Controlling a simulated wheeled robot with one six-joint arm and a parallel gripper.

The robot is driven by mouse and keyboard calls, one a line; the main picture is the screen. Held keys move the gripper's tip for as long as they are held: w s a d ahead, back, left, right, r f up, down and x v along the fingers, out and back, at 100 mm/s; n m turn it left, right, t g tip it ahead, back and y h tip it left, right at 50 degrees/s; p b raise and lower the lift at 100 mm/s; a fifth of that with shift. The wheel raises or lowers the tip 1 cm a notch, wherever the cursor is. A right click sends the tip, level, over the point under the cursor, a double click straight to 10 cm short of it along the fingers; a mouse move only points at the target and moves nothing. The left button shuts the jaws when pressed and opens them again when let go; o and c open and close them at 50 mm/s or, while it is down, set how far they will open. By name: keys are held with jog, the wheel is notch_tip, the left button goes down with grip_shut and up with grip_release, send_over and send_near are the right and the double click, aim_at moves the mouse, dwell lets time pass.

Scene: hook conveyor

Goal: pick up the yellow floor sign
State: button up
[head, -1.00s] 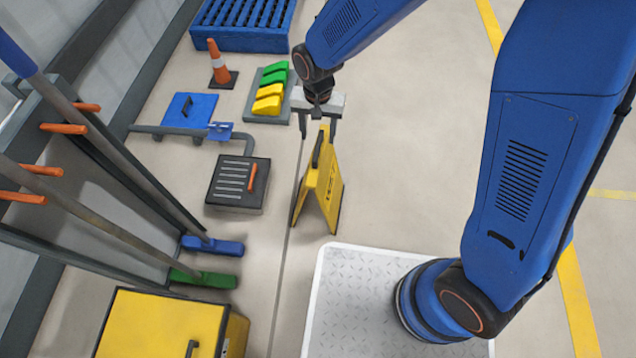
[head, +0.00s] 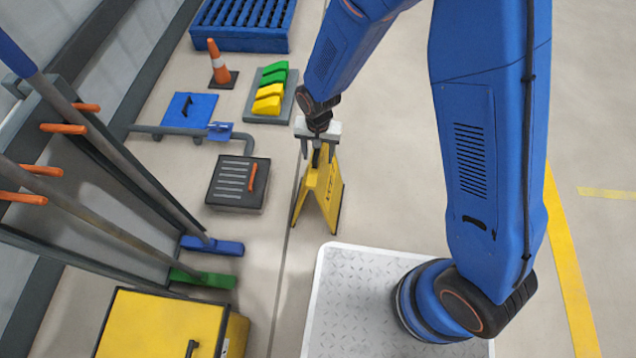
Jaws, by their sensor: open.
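The yellow floor sign (head: 322,195) stands upright on the floor as an A-frame, just beyond the white platform in the head view. A dark handle shows at its top, partly hidden by my gripper. My gripper (head: 318,153) is open, pointing down over the top of the sign, with its two fingers apart around the handle region. I cannot tell whether the fingers touch the sign.
A grey drain box with an orange handle (head: 240,183) lies left of the sign. Behind are green and yellow wedges (head: 270,90), a traffic cone (head: 218,62) and a blue crate (head: 240,25). Brooms and a yellow cabinet (head: 165,325) stand left. Floor to the right is clear.

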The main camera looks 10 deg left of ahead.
jog(key=shift+f, duration=0.3)
jog(key=shift+c, duration=0.7)
grip_shut()
jog(key=shift+r, duration=0.1)
